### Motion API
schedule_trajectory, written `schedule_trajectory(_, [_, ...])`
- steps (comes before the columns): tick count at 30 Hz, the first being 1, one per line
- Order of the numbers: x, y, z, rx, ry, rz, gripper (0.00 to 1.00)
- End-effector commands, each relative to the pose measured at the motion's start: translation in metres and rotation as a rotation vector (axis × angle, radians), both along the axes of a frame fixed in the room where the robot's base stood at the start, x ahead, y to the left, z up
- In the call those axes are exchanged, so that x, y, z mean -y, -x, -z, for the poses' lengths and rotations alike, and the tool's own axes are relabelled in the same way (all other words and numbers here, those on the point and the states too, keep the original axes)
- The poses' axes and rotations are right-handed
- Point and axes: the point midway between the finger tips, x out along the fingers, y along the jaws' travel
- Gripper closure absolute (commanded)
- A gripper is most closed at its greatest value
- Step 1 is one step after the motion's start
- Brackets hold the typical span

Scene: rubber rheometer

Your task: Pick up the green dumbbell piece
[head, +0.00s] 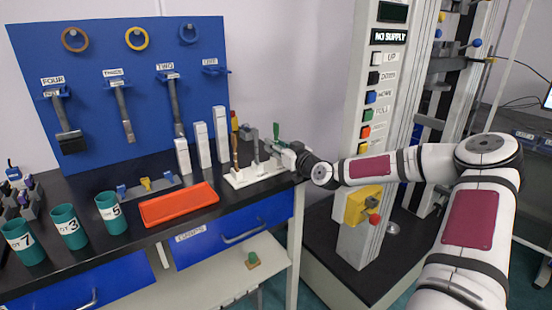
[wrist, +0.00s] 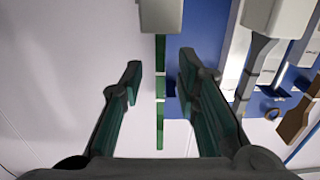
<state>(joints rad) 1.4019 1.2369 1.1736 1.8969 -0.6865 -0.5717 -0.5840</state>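The green dumbbell piece (head: 276,131) stands upright in the white holder (head: 240,180) at the right end of the black bench. In the wrist view the thin green piece (wrist: 160,110) lies between my two fingers, with a gap on each side. My gripper (wrist: 160,78) is open and seems to touch nothing. In the head view my gripper (head: 284,150) is small and dark, reaching in from the right beside the holder. A brown piece (head: 235,153) and a grey piece (head: 255,147) stand in the same holder.
White upright blocks (head: 202,145) stand left of the holder. An orange tray (head: 180,204) and teal cups (head: 110,213) are on the bench. A blue tool board (head: 110,90) rises behind. A tall machine (head: 375,130) with buttons stands to the right.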

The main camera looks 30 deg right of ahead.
Motion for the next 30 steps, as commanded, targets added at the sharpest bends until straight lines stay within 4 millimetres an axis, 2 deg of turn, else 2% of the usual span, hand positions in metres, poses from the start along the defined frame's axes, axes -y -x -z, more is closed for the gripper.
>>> schedule_trajectory(1, [0.000, 0.000, 0.000, 0.000, 0.000, 0.000, 0.75])
schedule_trajectory(4, [0.000, 0.000, 0.000, 0.000, 0.000, 0.000, 0.98])
schedule_trajectory(5, [0.000, 0.000, 0.000, 0.000, 0.000, 0.000, 1.00])
schedule_trajectory(19, [0.000, 0.001, -0.003, 0.000, 0.001, 0.000, 1.00])
schedule_trajectory(23, [0.000, 0.001, -0.014, 0.000, 0.002, 0.000, 1.00])
schedule_trajectory(28, [0.000, 0.001, -0.038, 0.001, 0.004, 0.000, 1.00])
schedule_trajectory(30, [0.001, 0.015, -0.037, -0.002, 0.002, 0.002, 1.00])
